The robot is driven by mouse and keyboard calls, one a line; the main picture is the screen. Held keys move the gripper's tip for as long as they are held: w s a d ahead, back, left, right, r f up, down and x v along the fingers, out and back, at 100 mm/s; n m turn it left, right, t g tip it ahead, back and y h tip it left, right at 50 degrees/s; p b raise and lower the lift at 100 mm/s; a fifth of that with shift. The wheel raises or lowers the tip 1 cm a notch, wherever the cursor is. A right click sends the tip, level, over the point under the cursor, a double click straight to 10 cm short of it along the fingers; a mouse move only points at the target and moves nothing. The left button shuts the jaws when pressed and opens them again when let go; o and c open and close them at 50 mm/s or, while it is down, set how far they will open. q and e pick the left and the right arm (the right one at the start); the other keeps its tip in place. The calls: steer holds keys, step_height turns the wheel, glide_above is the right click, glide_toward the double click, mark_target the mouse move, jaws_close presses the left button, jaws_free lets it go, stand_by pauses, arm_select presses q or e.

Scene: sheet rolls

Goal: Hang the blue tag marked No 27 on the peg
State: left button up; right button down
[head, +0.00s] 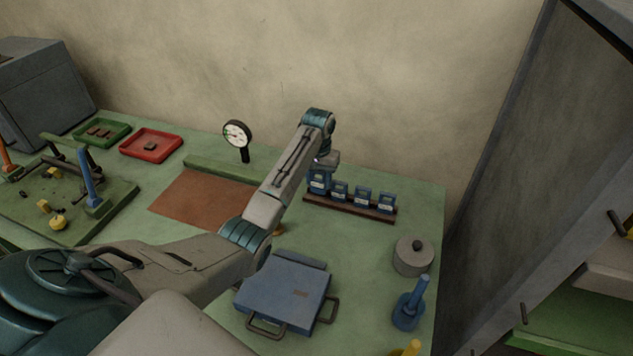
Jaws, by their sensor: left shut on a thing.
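Several blue tags with pale labels stand in a row on a dark brown rack (350,207); the labels are too small to read. My left gripper (322,164) is over the rack's left end, shut on the leftmost blue tag (319,183), which stands higher than the others. The gripper and wrist partly hide its top. I cannot tell whether it still touches the rack. The other tags (363,196) stand to its right. A blue upright peg (412,303) on a round base stands at the front right. My right gripper is not in view.
A grey lidded cylinder (413,257) stands behind the blue peg. A blue case (283,292) with handles lies in front of the rack. A dial gauge (238,136), a red tray (151,145) and a green fixture board (112,207) are left. A dark panel (510,150) rises at right.

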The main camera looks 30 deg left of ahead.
mark_target(317, 183)
arm_select(q)
steer(key=shift+w+a, duration=0.3)
steer(key=shift+a, duration=0.05)
steer(key=shift+w+a, duration=0.4)
steer(key=shift+a, duration=0.05)
step_height(317, 183, down, 2)
steer(key=p, duration=0.2)
steer(key=shift+s+f+p, duration=0.1)
steer(key=shift+p, duration=0.2)
steer(key=shift+f, duration=0.55)
steer(key=shift+d, duration=0.1)
steer(key=shift+f, duration=0.15)
steer(key=o, duration=1)
